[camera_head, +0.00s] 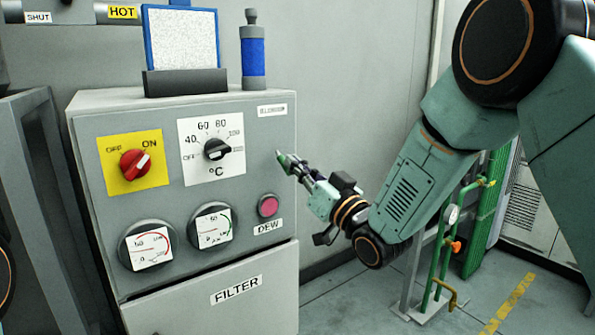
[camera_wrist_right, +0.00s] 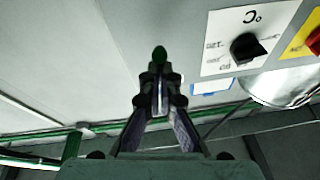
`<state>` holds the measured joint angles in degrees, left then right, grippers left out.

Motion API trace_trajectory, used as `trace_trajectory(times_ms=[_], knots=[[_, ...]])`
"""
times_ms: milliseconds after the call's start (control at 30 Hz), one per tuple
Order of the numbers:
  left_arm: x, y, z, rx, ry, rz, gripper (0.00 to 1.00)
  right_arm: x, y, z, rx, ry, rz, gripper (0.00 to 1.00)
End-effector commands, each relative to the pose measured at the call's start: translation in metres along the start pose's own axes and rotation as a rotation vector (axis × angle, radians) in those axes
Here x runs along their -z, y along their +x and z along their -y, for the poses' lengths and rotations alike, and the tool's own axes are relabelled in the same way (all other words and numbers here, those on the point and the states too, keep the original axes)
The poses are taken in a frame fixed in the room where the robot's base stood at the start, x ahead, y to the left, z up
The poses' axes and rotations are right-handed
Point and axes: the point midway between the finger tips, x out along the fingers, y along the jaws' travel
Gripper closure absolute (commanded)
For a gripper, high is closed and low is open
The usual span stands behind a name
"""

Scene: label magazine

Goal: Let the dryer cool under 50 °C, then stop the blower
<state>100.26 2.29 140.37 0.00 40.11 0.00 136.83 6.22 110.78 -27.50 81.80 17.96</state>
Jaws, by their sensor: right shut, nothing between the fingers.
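The grey dryer cabinet (camera_head: 260,128) stands at the left of the head view. A red knob (camera_head: 134,164) sits on its yellow OFF/ON plate, its white mark toward ON. Beside it is a black knob (camera_head: 217,149) on a white °C dial, pointing right; it also shows in the wrist view (camera_wrist_right: 247,47). Below are two round gauges: the left one (camera_head: 150,250) has a red arc, the right one (camera_head: 212,227) a green arc. I cannot read their values. My right gripper (camera_head: 282,156) is shut and empty, right of the dial; its tips (camera_wrist_right: 160,56) show in the wrist view.
A pink-red DEW button (camera_head: 268,206) and a FILTER door (camera_head: 220,300) are on the cabinet's front. A framed speckled panel (camera_head: 182,40) and a blue cylinder (camera_head: 253,52) stand on top. Green pipes with a gauge (camera_head: 452,214) stand at the right.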

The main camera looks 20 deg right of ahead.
Motion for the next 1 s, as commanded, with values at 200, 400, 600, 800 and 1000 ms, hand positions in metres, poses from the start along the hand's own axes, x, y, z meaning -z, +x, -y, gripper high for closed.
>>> trace_trajectory(times_ms=[200,400,600,800,1000], knots=[[0.0001,0.0034,0.0,0.0,0.0,0.0,0.6,-0.0018,0.0,-0.0003,0.0,0.0,0.001,1.0],[0.0001,0.0032,0.0,0.0,0.0,0.0,0.6,-0.0021,0.0,-0.0003,0.0,0.0,0.003,1.0],[0.0001,0.0032,0.0,0.0,0.0,0.0,0.6,-0.0024,-0.0001,-0.0003,0.0,0.0,0.004,1.0],[0.0001,0.0037,0.0,0.0,0.0,0.0,0.6,-0.0035,-0.0004,-0.0005,0.0,0.0,0.005,1.0],[0.0001,0.0056,0.0,0.0,0.0,0.0,0.6,-0.0064,-0.0021,-0.0013,-0.001,0.001,0.006,1.0]])
